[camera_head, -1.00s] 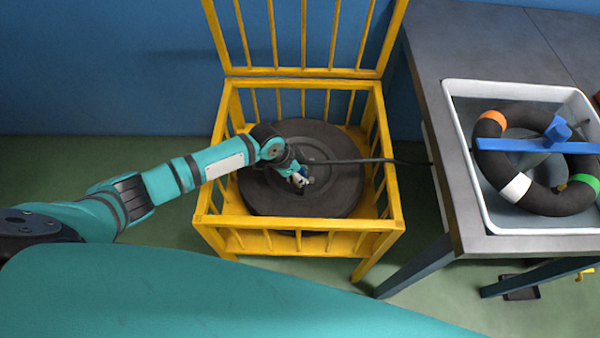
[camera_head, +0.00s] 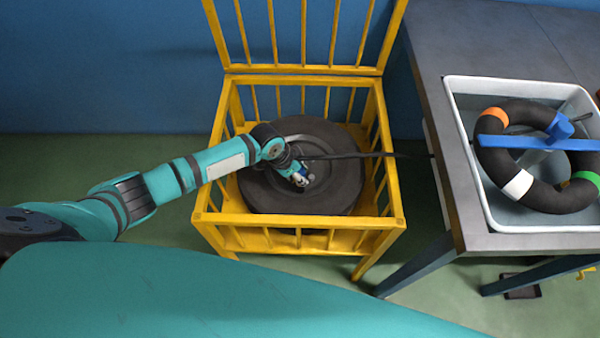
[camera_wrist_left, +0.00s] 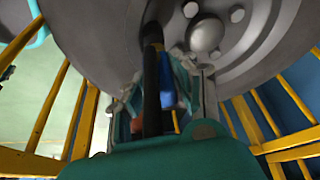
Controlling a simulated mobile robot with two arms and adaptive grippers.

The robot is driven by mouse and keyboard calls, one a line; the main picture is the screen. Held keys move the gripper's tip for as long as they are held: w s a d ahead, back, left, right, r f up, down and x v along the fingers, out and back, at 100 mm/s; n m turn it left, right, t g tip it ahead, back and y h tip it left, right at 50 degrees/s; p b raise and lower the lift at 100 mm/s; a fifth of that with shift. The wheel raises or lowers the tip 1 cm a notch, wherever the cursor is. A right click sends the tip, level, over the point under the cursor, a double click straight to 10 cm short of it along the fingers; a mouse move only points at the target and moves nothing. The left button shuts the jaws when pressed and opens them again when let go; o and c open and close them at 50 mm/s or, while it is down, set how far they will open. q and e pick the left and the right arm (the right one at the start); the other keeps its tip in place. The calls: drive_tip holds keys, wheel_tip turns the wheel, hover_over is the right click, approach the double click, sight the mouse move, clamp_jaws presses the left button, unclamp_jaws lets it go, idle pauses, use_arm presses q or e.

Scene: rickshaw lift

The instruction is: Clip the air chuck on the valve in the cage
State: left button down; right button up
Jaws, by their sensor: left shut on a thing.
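The yellow cage (camera_head: 300,220) stands open with its barred lid raised behind it. A dark wheel (camera_head: 338,195) lies inside it, and the wheel's grey hub side fills the top of the left wrist view (camera_wrist_left: 110,35). My left gripper (camera_head: 300,179) is over the wheel, inside the cage. It is shut on the blue air chuck (camera_wrist_left: 166,80), with the black hose (camera_wrist_left: 152,85) running beside it. The hose also shows in the head view (camera_head: 350,156), leading right toward the table. I cannot make out the valve, or whether the chuck touches it. My right gripper is not in view.
A grey table (camera_head: 440,60) stands right of the cage. On it, a white tub (camera_head: 520,229) holds a black ring (camera_head: 545,200) with coloured bands and a blue bar across it. The cage's rails surround my left forearm's end.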

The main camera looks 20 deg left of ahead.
use_arm(q)
drive_tip(key=shift+r+p, duration=0.2)
drive_tip(key=shift+p, duration=0.1)
idle(0.4)
drive_tip(key=shift+r+p, duration=1.05)
drive_tip(key=shift+r, duration=0.1)
drive_tip(key=shift+f, duration=0.25)
idle(0.8)
drive_tip(key=shift+f+b, duration=0.6)
drive_tip(key=shift+f, duration=0.55)
idle(0.9)
drive_tip(key=c, duration=0.7)
unclamp_jaws()
drive_tip(key=shift+r, duration=0.15)
